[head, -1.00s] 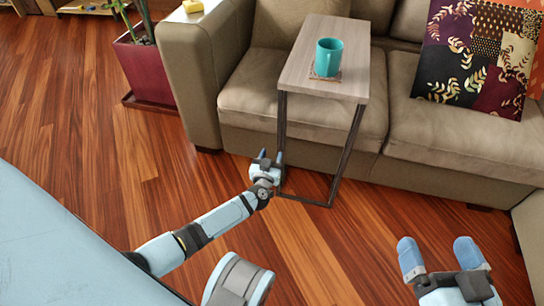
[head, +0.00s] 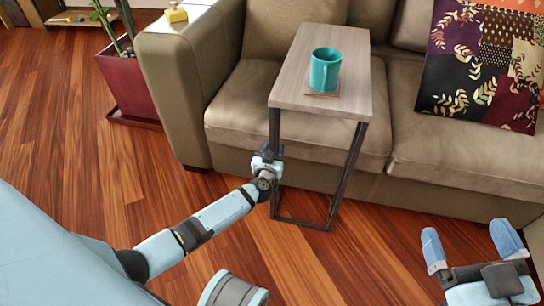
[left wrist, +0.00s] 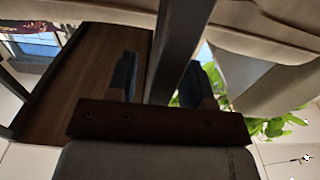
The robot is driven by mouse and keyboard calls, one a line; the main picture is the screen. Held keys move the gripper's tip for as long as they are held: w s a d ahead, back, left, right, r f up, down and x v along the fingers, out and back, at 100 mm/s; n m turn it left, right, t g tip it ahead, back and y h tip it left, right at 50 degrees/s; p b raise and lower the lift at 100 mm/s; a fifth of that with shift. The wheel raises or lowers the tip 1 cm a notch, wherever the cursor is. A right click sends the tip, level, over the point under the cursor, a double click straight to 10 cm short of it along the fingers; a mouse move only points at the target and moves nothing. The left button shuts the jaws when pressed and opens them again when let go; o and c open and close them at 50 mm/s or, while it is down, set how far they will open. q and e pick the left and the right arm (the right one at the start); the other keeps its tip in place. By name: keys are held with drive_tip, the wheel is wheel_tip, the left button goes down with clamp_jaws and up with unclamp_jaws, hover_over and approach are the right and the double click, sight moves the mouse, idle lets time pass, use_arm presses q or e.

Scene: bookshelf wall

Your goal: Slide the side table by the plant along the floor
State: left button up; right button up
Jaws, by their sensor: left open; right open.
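The side table (head: 350,93) has a grey wooden top and a thin dark metal frame. It stands upright over the front of the sofa seat, its base bar on the floor. A teal mug (head: 325,70) sits on a coaster (head: 322,94) on the top. My left gripper (head: 268,154) is at the table's near left leg (head: 274,128), below the top. In the left wrist view the open fingers (left wrist: 165,72) lie on either side of the dark leg (left wrist: 178,40); contact cannot be told. My right gripper (head: 472,236) is open and empty, low at the right.
The beige sofa (head: 455,165) fills the space behind, with a patterned cushion (head: 480,70) at right. Its left arm (head: 175,90) separates the table from the plant (head: 105,20) in a red pot (head: 130,85). A yellow object (head: 176,13) is on that arm. Wooden floor (head: 75,130) is clear at left.

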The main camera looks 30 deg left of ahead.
use_arm(q)
drive_tip(key=shift+w+a, duration=0.1)
drive_tip(key=shift+w, duration=0.3)
clamp_jaws()
idle(1.3)
